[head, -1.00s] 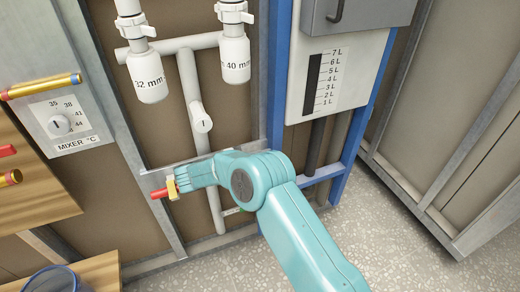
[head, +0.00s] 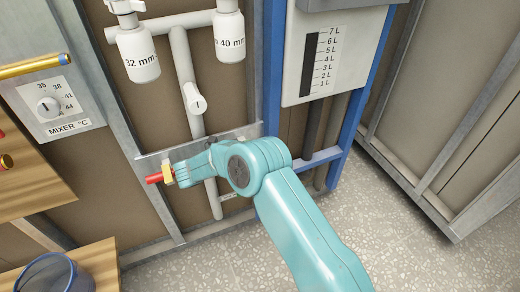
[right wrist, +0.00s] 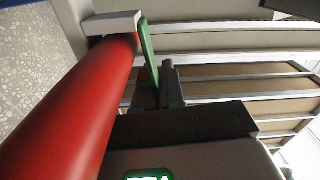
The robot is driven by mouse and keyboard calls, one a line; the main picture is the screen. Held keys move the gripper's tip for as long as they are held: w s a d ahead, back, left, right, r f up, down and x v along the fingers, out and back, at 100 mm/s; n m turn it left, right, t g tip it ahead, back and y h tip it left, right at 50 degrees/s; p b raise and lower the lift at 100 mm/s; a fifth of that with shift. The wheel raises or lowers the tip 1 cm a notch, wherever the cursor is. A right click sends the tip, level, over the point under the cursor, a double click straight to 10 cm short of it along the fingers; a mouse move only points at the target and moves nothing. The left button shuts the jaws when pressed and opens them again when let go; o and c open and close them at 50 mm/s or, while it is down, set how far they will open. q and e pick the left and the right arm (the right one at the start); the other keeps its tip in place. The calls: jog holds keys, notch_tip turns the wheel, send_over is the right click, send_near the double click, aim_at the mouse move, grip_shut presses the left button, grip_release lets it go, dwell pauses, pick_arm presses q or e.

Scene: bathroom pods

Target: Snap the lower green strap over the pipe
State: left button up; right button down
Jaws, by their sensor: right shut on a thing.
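A grey bracket plate (head: 250,133) crosses behind my gripper. My left gripper is not in view.
A mixer panel (head: 48,103) is at the left, above a wooden shelf (head: 40,195). Bare floor (head: 410,240) lies at right.

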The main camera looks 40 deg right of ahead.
dwell(0.4)
jog(key=c, duration=1.3)
grip_release()
jog(key=shift+r, duration=0.1)
